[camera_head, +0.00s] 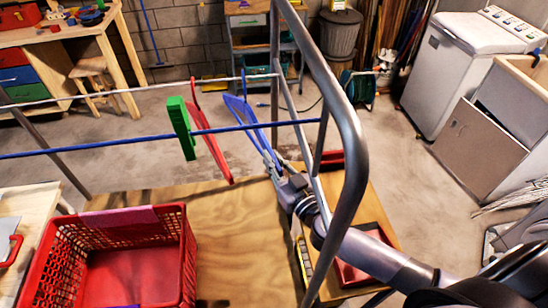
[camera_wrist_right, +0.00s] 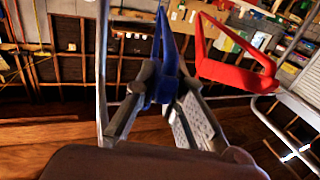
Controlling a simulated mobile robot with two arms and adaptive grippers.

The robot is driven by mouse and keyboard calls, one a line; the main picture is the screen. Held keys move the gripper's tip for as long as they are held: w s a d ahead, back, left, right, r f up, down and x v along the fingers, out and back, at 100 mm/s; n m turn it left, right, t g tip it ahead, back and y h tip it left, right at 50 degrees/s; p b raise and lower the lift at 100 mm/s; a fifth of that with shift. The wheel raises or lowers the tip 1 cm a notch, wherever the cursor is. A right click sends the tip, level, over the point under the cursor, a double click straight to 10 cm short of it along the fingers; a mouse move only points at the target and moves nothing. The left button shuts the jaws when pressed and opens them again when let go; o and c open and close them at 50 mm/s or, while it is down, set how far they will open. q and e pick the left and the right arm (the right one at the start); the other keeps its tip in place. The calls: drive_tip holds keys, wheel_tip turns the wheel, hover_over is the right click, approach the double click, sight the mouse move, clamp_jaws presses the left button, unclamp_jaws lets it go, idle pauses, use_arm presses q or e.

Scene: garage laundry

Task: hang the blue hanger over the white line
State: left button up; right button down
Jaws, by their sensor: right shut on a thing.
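The blue hanger (camera_head: 247,112) is held upright and slightly tilted by my right gripper (camera_head: 270,163), right of the red hanger (camera_head: 206,140). In the right wrist view the fingers (camera_wrist_right: 163,88) are shut on the blue hanger (camera_wrist_right: 165,58). The white line (camera_head: 130,91) runs across the rack behind the blue line (camera_head: 90,146). The blue hanger's upper end overlaps the white line in the head view; I cannot tell if it is hooked over it. My left gripper is not in view.
The grey rack frame (camera_head: 352,150) stands close in front of my right arm. A green clothespin (camera_head: 181,128) is on the blue line. Below are a red basket (camera_head: 120,216) and a wooden table (camera_head: 240,235). A red tray (camera_head: 372,235) is at right.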

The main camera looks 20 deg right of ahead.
drive_tip(key=shift+f, duration=0.25)
drive_tip(key=c, duration=1.6)
unclamp_jaws()
drive_tip(key=shift+s, duration=0.15)
drive_tip(key=s, duration=0.4)
drive_tip(key=s+d, duration=0.1)
drive_tip(key=s, duration=0.2)
drive_tip(key=s+d, duration=0.1)
drive_tip(key=s, duration=0.3)
drive_tip(key=shift+s, duration=0.35)
